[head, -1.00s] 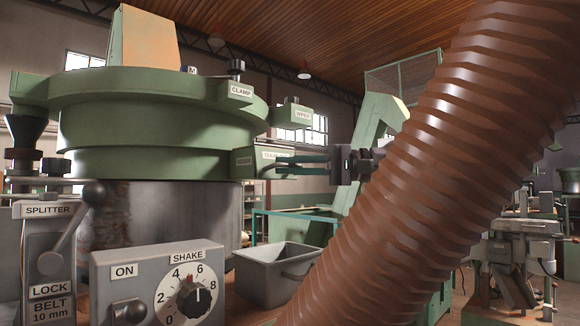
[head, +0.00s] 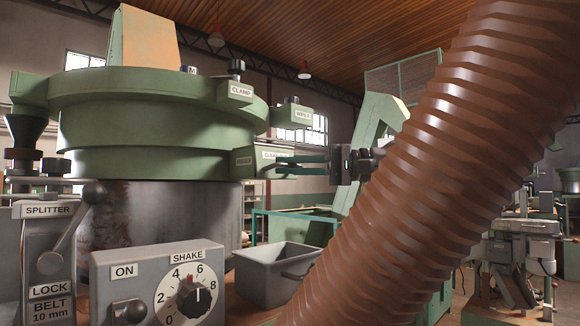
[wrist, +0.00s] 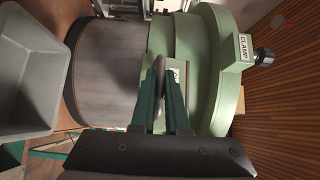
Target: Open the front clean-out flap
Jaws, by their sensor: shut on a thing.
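The green round bowl hopper (head: 155,115) stands at left on a grey, rusty drum. A green block with a partly hidden label, seemingly the clean-out flap (head: 243,162), sits low on the bowl's right side. My gripper (head: 280,163) reaches it from the right, with its dark green fingers close together. In the wrist view, my gripper (wrist: 161,65) is shut on a dark, rounded handle (wrist: 160,78) in front of the green bowl (wrist: 200,60). The fingers hide part of the flap, so how far it stands open cannot be told.
A thick brown ribbed hose (head: 430,170) crosses the right foreground. A grey bin (head: 275,275) sits below the gripper; it also shows in the wrist view (wrist: 28,75). A grey control box (head: 155,285) with a SHAKE dial and the SPLITTER lever (head: 70,235) are at lower left.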

